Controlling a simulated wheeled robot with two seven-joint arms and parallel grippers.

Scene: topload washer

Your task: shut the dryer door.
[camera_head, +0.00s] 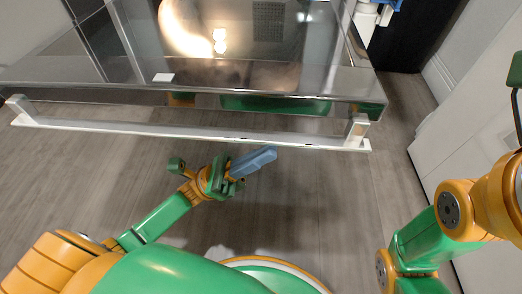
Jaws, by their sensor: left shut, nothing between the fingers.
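A wide door panel (340,80) with a glossy, see-through face lies open across the top of the view, roughly flat and seen from above. I cannot tell from its look that it is a dryer's. A long pale bar handle (200,132) runs along its near edge on two end brackets. My left gripper (262,158) is just below the handle in the picture, right of its middle. Its blue-grey fingers are together and empty, pointing up and right. I cannot tell whether they touch the handle. My right arm stands at the right edge; its fingers are out of view.
A white cabinet front (470,140) stands at the right, close to my right arm. A dark recess (408,35) and a white and blue object (370,14) are at the upper right. Bare grey wood floor (335,200) lies between the door and me.

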